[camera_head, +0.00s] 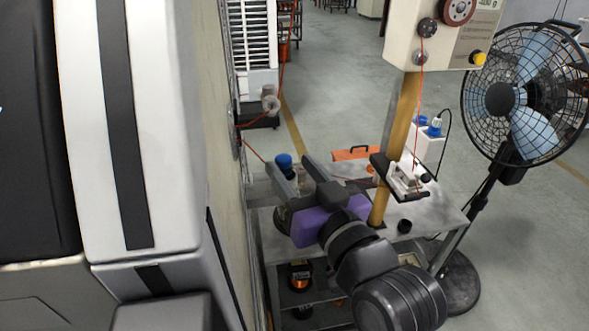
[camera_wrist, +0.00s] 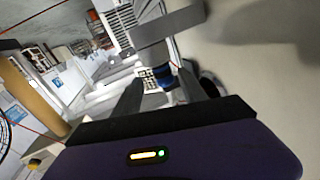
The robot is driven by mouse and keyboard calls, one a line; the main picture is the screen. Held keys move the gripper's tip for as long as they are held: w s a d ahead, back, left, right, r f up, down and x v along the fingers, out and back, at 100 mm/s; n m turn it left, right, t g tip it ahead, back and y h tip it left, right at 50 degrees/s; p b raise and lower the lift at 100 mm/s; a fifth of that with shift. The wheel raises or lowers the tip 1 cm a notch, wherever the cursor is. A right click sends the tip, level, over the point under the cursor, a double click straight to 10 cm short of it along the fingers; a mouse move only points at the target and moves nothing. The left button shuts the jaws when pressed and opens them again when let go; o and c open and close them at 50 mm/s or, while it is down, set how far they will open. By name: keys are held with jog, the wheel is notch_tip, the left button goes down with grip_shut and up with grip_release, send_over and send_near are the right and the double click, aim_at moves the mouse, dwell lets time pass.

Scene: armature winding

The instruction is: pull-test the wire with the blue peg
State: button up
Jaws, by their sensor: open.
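A blue-topped peg (camera_head: 284,160) stands at the far left end of the grey bench. In the wrist view a blue band (camera_wrist: 164,77), apparently the same peg, shows between my fingers. My gripper (camera_head: 289,164) is open, its fingertips on either side of the peg. I cannot tell whether either finger touches it. The fingers also show in the wrist view (camera_wrist: 161,84). A thin orange-red wire (camera_head: 255,152) runs from the wall side toward the peg; its end is hidden. A pull tester (camera_head: 450,35) with a dial and display stands on a yellow post, a red wire hanging from it.
The bench top (camera_head: 440,212) is mostly bare at right. A fan (camera_head: 525,90) stands at right. A tall panel (camera_head: 218,170) rises close left of my gripper. Wire spools (camera_head: 299,275) lie on the lower shelf.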

jog(key=s+d+r+m+t+h+b, duration=0.15)
jog(key=s+d+t, duration=0.25)
jog(key=s+d, duration=0.45)
jog(key=s+d+f+m+h, duration=0.3)
jog(key=s+d+f+h, duration=0.2)
jog(key=s+d+f, duration=0.3)
jog(key=s+d+f+g+h, duration=0.1)
jog(key=s+d+f+g, duration=0.1)
jog(key=s+f, duration=0.5)
jog(key=s+d+f+g+h, duration=0.2)
jog(key=s+d+f, duration=0.3)
jog(key=s, duration=0.9)
notch_tip(320, 180, down, 3)
jog(key=shift+s+r+g, duration=0.1)
jog(key=shift+s+g, duration=0.25)
jog(key=shift+g, duration=0.15)
